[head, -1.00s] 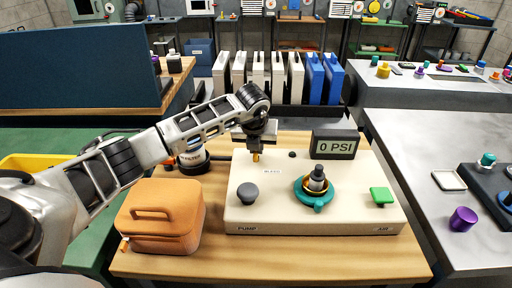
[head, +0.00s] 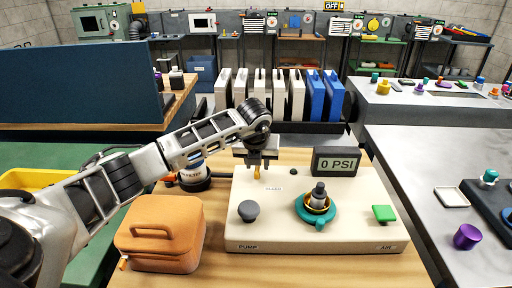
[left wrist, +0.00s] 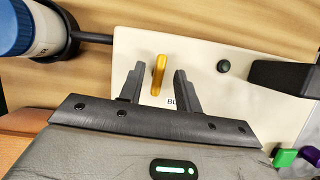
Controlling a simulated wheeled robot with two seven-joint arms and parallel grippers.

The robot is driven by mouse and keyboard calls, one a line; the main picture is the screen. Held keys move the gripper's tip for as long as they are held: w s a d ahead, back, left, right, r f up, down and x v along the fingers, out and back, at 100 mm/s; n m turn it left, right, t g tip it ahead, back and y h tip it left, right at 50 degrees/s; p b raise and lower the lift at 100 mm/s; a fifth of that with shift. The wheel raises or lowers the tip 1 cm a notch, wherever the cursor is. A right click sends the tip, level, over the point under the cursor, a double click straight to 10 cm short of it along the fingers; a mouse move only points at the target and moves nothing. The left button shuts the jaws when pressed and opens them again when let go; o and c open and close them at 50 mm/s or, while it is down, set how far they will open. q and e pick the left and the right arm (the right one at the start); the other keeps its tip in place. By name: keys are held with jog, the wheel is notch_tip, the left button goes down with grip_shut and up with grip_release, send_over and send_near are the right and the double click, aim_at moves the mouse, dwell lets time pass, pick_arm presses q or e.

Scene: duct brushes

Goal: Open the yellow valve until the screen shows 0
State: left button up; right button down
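The yellow valve (head: 257,172) stands at the back left of a cream panel (head: 300,235), behind a small label. In the left wrist view the valve handle (left wrist: 158,75) is a narrow upright bar. My left gripper (head: 259,160) is just above the valve. In the left wrist view my left gripper (left wrist: 158,85) is open, with the handle between its fingers and a gap on each side. The screen (head: 337,162) at the back right of the panel reads 0 PSI. My right gripper is in neither view.
A blue-and-white filter canister (head: 193,175) stands behind the case.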

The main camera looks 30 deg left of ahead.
pick_arm(q)
jog(key=b+v, duration=0.1)
jog(key=v, duration=1.4)
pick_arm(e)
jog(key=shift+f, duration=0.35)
pick_arm(q)
jog(key=shift+s+f, duration=0.1)
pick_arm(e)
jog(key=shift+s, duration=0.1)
